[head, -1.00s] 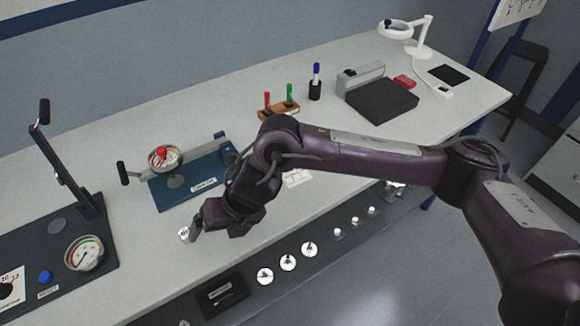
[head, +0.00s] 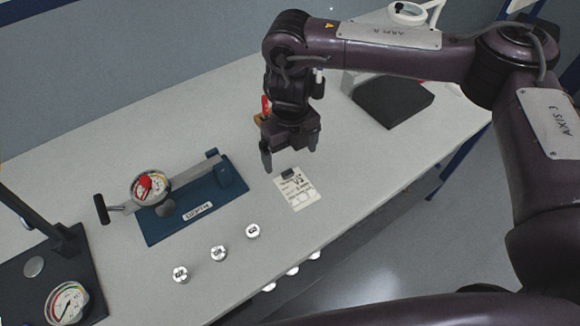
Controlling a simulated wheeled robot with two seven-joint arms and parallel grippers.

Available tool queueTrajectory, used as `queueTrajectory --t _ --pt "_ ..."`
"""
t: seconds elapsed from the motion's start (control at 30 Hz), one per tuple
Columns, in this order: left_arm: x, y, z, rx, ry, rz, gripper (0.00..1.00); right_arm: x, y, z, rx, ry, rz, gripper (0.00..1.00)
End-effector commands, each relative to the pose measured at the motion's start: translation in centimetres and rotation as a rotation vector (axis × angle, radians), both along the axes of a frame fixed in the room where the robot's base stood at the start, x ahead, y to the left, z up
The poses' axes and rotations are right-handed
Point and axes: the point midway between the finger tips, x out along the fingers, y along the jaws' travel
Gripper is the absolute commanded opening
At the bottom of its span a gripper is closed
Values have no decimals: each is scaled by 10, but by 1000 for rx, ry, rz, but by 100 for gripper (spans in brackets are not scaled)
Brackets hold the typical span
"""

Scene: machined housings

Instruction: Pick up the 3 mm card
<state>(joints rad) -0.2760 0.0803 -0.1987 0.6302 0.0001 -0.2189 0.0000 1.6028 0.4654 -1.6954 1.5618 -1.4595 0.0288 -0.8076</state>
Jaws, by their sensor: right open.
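A cream card (head: 297,194) with dark print lies flat on the white bench, near its front edge. I cannot read the print well enough to tell whether it says 3 mm. A small dark block (head: 288,173) sits at the card's far edge. My right gripper (head: 290,157) points down just above and behind the card, with its two fingers apart and nothing between them. My left gripper is not in view.
Several silver parts, one of them here (head: 218,253), stand left of the card. A blue depth gauge fixture (head: 190,212) stands further left, and a dark gauge stand (head: 85,270) at lower left. A black block (head: 392,103) lies at the back right. Bench right of the card is clear.

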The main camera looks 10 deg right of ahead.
Motion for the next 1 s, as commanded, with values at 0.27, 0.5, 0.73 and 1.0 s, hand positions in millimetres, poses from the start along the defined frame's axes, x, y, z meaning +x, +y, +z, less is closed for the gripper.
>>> queueTrajectory --t 0.27,0.5,0.73,1.0 --pt "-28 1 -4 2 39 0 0 0 1 -28 -1 5 -1 93" --pt "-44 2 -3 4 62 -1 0 6 4 -60 0 7 -2 93" --pt "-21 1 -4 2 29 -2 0 6 4 -77 -1 2 0 93" --pt "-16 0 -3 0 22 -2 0 7 4 -77 -1 2 0 82"
